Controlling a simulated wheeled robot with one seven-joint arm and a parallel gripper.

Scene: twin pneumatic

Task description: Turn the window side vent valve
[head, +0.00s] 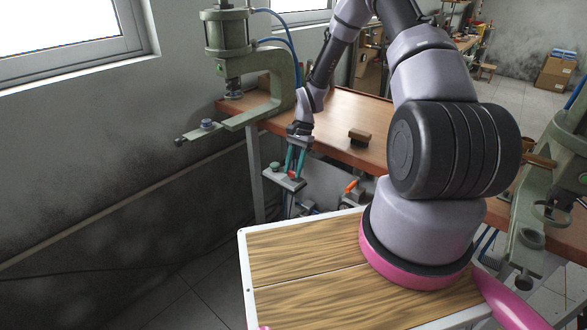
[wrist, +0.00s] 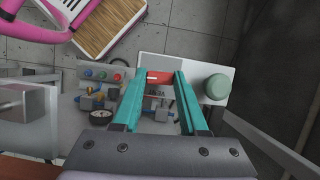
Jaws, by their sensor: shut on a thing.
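The window side vent valve has a red handle (wrist: 160,77), seen in the wrist view between my two teal fingertips. In the head view a small bit of red (head: 292,175) shows at the same place, mostly hidden by the fingers. My gripper (head: 294,172) points down below the table's front edge, under the window side press, and is shut on the red handle. The fingers also show in the wrist view (wrist: 160,80). The valve body under the handle is mostly hidden. A light plate (wrist: 152,62) with a green round button (wrist: 217,86) lies beside the handle.
An orange lever (head: 350,186) stands to the right. A gauge (wrist: 100,115) and fittings sit left of my fingers in the wrist view.

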